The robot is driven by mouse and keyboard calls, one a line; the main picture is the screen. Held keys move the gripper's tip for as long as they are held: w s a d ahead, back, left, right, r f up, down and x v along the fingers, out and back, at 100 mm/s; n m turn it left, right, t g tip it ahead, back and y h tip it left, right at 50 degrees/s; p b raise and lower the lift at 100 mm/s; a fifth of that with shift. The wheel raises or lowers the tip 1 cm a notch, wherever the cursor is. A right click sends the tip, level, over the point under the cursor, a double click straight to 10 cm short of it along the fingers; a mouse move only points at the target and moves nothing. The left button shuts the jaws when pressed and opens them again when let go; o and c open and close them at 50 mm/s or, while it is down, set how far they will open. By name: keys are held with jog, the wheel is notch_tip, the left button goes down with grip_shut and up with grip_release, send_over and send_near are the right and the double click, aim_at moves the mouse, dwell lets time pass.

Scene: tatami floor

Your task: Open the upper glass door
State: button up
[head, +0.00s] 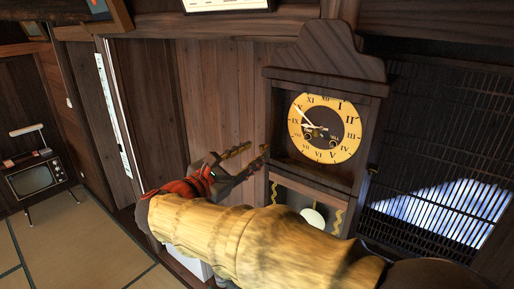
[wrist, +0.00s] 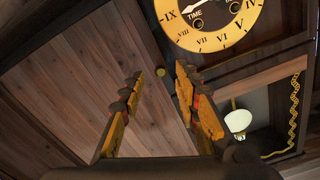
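A dark wooden wall clock (head: 332,52) hangs on the wall, with a cream dial (head: 325,128) and Roman numerals in its upper part. The upper glass door (head: 318,174) frames the dial and looks shut. My gripper (head: 252,154) is at the clock's left edge, with its fingers apart and nothing held. My arm hides part of the lower clock.
Below the dial, a lower glazed section (head: 291,196) shows a white pendulum disc (head: 312,218). A dark slatted lattice (head: 435,130) is right of the clock. Plank wall (head: 215,100) lies to the left. A small television (head: 32,178) stands on the tatami at far left.

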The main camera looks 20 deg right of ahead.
jog(key=shift+w+d, duration=0.3)
jog(key=shift+d, duration=0.4)
jog(key=shift+w+d+p, duration=0.3)
jog(key=shift+w+d, duration=0.2)
jog(key=shift+w, duration=0.05)
jog(key=shift+c, duration=0.6)
grip_shut()
